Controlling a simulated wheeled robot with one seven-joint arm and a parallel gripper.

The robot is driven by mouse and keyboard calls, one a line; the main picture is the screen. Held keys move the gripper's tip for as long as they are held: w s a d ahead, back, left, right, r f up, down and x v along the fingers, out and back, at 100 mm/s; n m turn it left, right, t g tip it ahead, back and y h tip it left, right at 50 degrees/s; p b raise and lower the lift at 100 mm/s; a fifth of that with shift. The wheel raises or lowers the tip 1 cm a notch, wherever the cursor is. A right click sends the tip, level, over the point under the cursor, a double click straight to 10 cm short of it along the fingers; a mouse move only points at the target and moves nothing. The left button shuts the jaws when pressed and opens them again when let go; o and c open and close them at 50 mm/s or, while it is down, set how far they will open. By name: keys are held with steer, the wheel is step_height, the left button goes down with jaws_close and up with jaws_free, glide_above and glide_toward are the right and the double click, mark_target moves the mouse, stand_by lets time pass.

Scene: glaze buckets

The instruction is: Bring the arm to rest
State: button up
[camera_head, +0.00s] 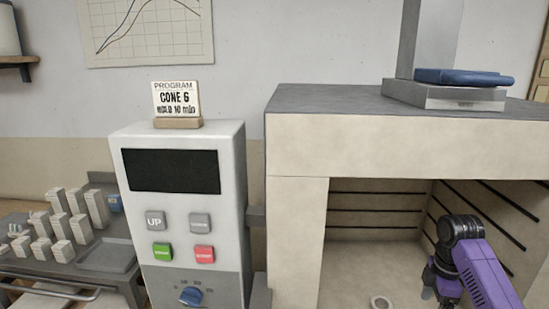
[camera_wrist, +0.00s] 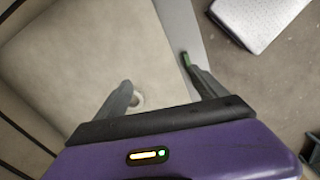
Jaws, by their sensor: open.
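My purple arm (camera_head: 480,270) reaches in from the lower right of the head view, in front of the open kiln chamber. My gripper (camera_wrist: 158,75) shows in the wrist view with its two grey fingers spread apart and nothing between them. In the head view its fingers are small and partly cut off by the lower edge. A small pale ring (camera_head: 381,303) lies on the kiln floor to the left of my gripper. In the wrist view the ring (camera_wrist: 137,98) shows beside the left fingertip, partly hidden by it.
The kiln (camera_head: 295,140) has a thick front frame and ribbed inner walls. A control box (camera_head: 185,220) with buttons and a dial stands left of it. A cart (camera_head: 105,255) with several pale blocks is at far left. A blue item (camera_head: 462,77) rests on top of the kiln.

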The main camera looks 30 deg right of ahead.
steer(key=w+d+r+m+t+h, duration=0.1)
steer(key=w+r+m+t+h, duration=0.1)
steer(key=w+r+m+t, duration=0.3)
steer(key=w+d+m+t+h, duration=0.1)
steer(key=w+t+h, duration=0.15)
steer(key=w, duration=0.45)
steer(key=w+a+r+m+t+h, duration=0.15)
steer(key=a+m+t, duration=0.5)
steer(key=a, duration=1.15)
steer(key=s+a+n+y, duration=0.1)
steer(key=s+a+y, duration=0.1)
steer(key=s+a, duration=0.6)
steer(key=s+a+r+n+y, duration=0.1)
steer(key=s+a, duration=0.7)
steer(key=s, duration=0.8)
steer(key=s+a+n+y, duration=0.1)
steer(key=s+a+y, duration=0.2)
steer(key=s+a, duration=0.6)
steer(key=s, duration=0.4)
steer(key=shift+r+t, duration=0.2)
steer(key=shift+t, duration=0.2)
